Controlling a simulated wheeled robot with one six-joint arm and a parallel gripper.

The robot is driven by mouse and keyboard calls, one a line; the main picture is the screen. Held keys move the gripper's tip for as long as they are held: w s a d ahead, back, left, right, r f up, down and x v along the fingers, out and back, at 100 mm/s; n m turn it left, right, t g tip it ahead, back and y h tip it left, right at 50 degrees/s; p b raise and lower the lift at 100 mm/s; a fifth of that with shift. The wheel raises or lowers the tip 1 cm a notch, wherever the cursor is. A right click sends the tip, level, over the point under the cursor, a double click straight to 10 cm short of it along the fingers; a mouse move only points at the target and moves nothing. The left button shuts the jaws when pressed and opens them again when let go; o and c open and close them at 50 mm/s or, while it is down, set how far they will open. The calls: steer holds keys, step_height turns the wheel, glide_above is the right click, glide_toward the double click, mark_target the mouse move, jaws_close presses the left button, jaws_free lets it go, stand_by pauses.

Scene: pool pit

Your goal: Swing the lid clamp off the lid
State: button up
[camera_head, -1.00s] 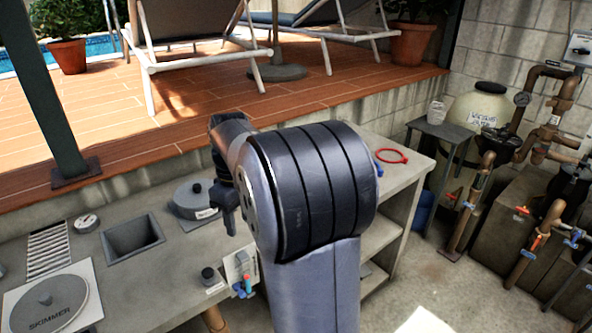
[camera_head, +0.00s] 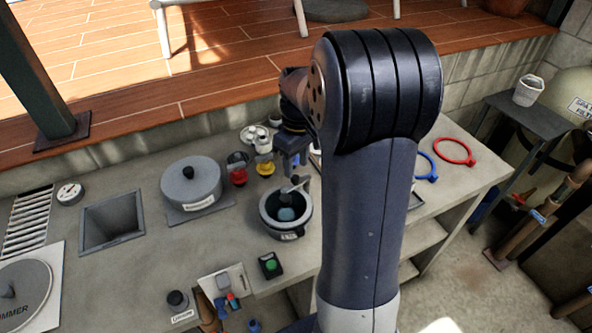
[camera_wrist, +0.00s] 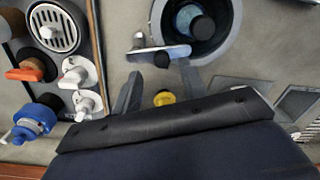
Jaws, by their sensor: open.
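An open round grey pot (camera_head: 270,222) with a dark blue-grey core (camera_head: 286,214) stands on the bench; it also shows at the top of the wrist view (camera_wrist: 226,50). A short metal arm with a dark knob (camera_head: 296,184), which looks like the lid clamp, lies at its far rim. In the wrist view this clamp (camera_wrist: 150,52) is just beyond my fingertips. My gripper (camera_head: 291,152) is open and empty above the bench, behind the pot. Its two grey fingers (camera_wrist: 158,88) stand apart, with no contact with the clamp visible. A separate round grey lid (camera_head: 190,182) sits to the left.
Red (camera_head: 238,175) and yellow (camera_head: 265,167) knobs stand close to my gripper. Blue (camera_head: 425,168) and red (camera_head: 453,152) rings lie at right. A green button box (camera_head: 270,264) is in front of the pot. A square basin (camera_head: 112,218) is at left.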

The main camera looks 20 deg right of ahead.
mark_target(295, 177)
steer(key=shift+s+a+f, duration=0.1)
steer(key=shift+f, duration=0.5)
steer(key=shift+s+a+f, duration=0.1)
steer(key=shift+f, duration=1.05)
jaws_close()
